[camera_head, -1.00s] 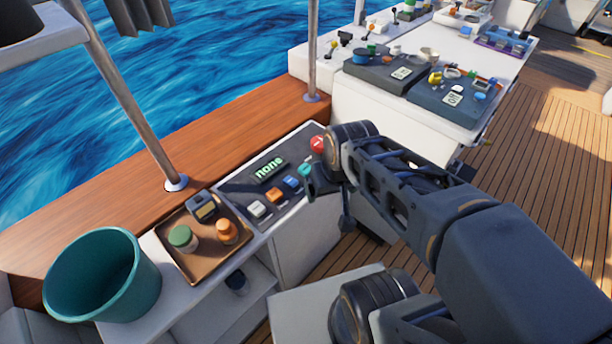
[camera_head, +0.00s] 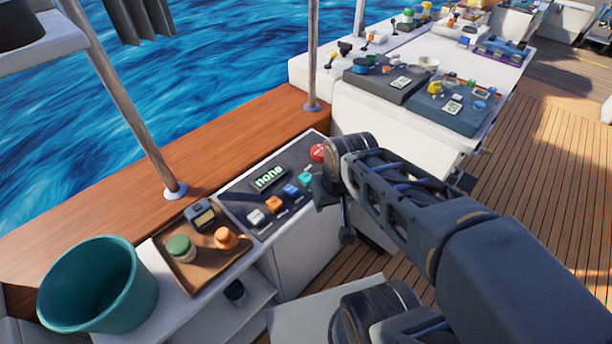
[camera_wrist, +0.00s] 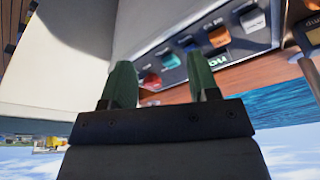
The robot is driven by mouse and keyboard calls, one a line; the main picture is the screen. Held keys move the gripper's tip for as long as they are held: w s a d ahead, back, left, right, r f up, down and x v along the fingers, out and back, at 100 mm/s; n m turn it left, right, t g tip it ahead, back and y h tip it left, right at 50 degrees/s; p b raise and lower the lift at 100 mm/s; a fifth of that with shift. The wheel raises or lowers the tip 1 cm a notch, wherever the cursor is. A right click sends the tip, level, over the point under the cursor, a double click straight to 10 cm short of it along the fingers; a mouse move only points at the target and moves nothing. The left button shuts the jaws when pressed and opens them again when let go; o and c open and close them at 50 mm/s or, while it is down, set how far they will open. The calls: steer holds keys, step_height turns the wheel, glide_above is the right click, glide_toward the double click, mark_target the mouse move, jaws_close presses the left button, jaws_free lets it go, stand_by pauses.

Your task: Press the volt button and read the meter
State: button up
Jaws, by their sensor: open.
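The dark control panel (camera_head: 236,197) sits on the white counter. Its display (camera_head: 268,178) reads "none" in green. A row of buttons runs along its front: white (camera_head: 256,218), orange (camera_head: 272,204), blue (camera_head: 290,190) and teal (camera_head: 305,177).
A brown tray (camera_head: 180,262) left of the panel holds a yellow-grey meter (camera_head: 203,217), a green-capped jar (camera_head: 180,248) and an orange one (camera_head: 226,238). A teal bucket (camera_head: 97,285) stands farther left. A metal post (camera_head: 312,60) rises behind the panel. Wooden deck lies right.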

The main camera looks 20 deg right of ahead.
jaws_close()
stand_by(0.3)
stand_by(0.9)
